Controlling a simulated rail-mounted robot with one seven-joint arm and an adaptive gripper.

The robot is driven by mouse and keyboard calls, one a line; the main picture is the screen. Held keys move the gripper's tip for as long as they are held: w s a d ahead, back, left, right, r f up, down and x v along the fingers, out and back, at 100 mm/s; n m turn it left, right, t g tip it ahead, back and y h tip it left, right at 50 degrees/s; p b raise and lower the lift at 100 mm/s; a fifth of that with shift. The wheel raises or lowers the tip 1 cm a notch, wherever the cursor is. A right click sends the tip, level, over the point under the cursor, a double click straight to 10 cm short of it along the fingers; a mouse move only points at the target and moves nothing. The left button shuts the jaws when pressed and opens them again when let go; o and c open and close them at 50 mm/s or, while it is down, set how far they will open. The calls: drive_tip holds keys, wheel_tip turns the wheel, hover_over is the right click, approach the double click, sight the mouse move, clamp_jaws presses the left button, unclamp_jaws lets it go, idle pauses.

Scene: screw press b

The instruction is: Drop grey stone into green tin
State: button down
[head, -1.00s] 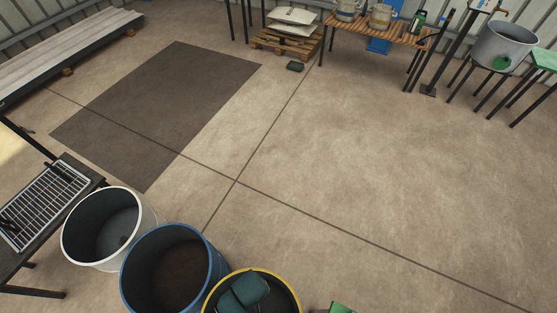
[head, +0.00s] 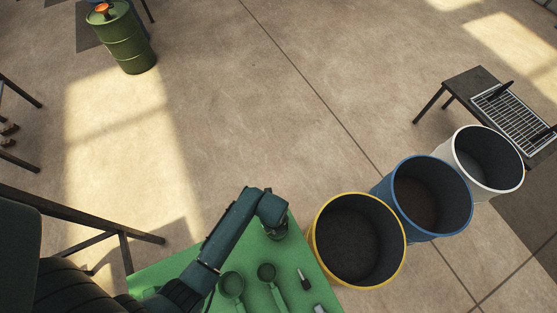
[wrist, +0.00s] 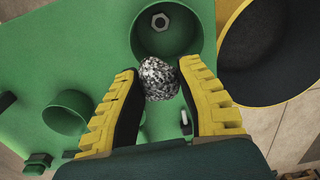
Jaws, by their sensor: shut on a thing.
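The grey stone (wrist: 158,79), speckled black and white, is between the two yellow-padded fingers of my gripper (wrist: 158,76) in the wrist view. My gripper is shut on it. Just beyond the stone is the round open mouth of the green tin (wrist: 185,42), with a hex nut (wrist: 160,21) inside. The stone overlaps the tin's near rim in the picture; its height above the tin cannot be told. In the head view my gripper (head: 273,225) is at the far right corner of the green table, and the stone is not discernible there.
The green table (head: 160,280) also bears green scoops (head: 232,287) and small items. A yellow-rimmed bin (head: 357,240) stands right beside it, then a blue bin (head: 432,195) and a white bin (head: 490,160). A green drum (head: 125,40) stands far left. The floor between is clear.

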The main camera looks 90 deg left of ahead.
drive_tip(key=shift+s+f, duration=0.15)
drive_tip(key=shift+f, duration=0.05)
wheel_tip(320, 180, down, 6)
drive_tip(key=b, duration=0.6)
drive_tip(key=shift+r, duration=0.2)
drive_tip(key=c, duration=0.7)
unclamp_jaws()
drive_tip(key=shift+c, duration=0.2)
wheel_tip(320, 180, up, 12)
drive_tip(key=shift+r, duration=0.1)
